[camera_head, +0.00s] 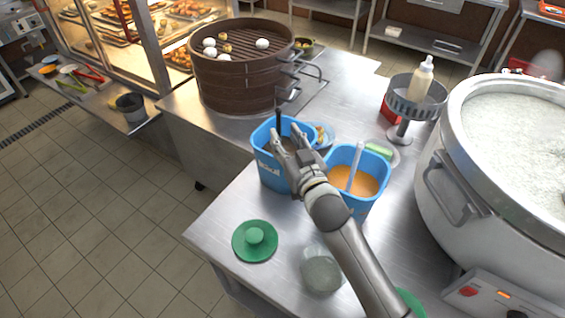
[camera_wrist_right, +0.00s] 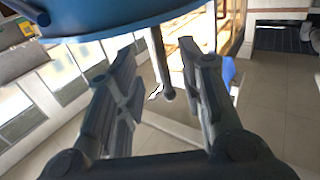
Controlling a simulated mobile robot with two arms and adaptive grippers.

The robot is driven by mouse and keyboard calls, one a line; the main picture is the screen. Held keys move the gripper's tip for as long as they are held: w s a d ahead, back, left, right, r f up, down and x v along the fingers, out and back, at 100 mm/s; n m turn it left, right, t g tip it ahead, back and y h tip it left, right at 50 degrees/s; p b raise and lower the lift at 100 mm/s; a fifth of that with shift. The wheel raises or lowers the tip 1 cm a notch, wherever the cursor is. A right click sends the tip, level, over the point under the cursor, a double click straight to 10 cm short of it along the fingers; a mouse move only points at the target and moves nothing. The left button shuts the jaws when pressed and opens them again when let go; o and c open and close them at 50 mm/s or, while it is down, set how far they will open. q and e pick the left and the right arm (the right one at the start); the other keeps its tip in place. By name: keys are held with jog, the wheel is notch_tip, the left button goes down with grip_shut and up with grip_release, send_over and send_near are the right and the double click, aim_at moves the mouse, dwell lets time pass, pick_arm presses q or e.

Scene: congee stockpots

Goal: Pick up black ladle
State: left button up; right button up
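The black ladle (camera_head: 278,117) stands in a blue container (camera_head: 266,172) with dark contents, its dark handle rising above the rim in the head view. Its bowl is hidden inside. My right gripper (camera_head: 287,137) is over this container, close to the handle. In the right wrist view the ladle handle (camera_wrist_right: 158,65) shows between the two spread fingers of my right gripper (camera_wrist_right: 160,85), with space on both sides. The blue container (camera_wrist_right: 110,18) fills the top of that view. My left gripper is not in view.
A second blue container (camera_head: 365,206) with orange contents and a pale handle stands close on the right. A brown steamer (camera_head: 233,82) is behind, and a large stockpot (camera_head: 475,185) is at right. A green lid (camera_head: 255,241) and a glass jar (camera_head: 321,272) lie in front.

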aim_at(280, 128)
jog(key=shift+p+x, duration=0.65)
jog(key=shift+x, duration=1.9)
jog(key=shift+s+r, duration=0.1)
jog(key=shift+r, duration=0.05)
grip_shut()
